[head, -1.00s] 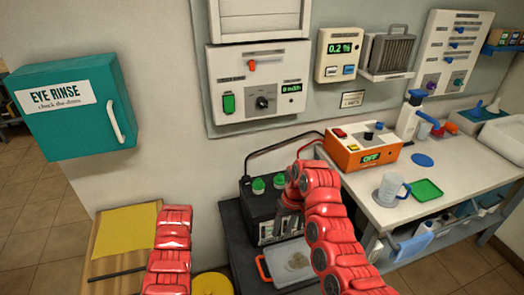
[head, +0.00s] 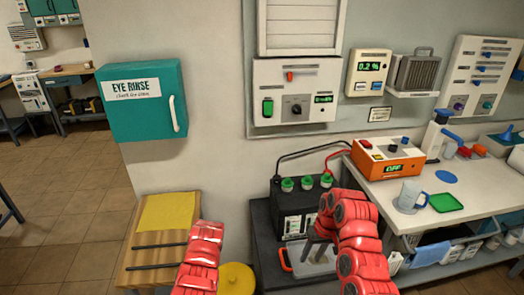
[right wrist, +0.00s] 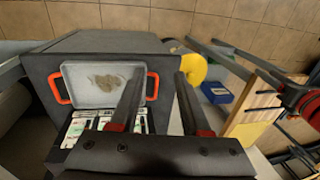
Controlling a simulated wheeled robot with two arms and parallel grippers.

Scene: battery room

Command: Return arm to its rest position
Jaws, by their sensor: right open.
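My right gripper (right wrist: 160,90) is open and empty. Its two dark fingers are apart in the right wrist view, over a dark stand. A grey tray with orange handles (right wrist: 103,85) lies on that stand beside the fingers. In the head view my right arm (head: 357,235) is bent, and its gripper (head: 316,238) hangs near the tray (head: 308,262), partly covering it. My left arm (head: 202,255) comes up from the bottom, in front of a wooden bench (head: 128,270). Two dark bars (head: 160,245) show beside it; I cannot tell whether they are its fingers.
A black battery with green caps (head: 296,210) stands behind my right gripper. An orange charger (head: 385,157) and a mug (head: 409,195) stand on the white counter (head: 385,185) at right. A teal eye rinse box (head: 155,115) hangs on the wall. Open floor (head: 60,200) lies at left.

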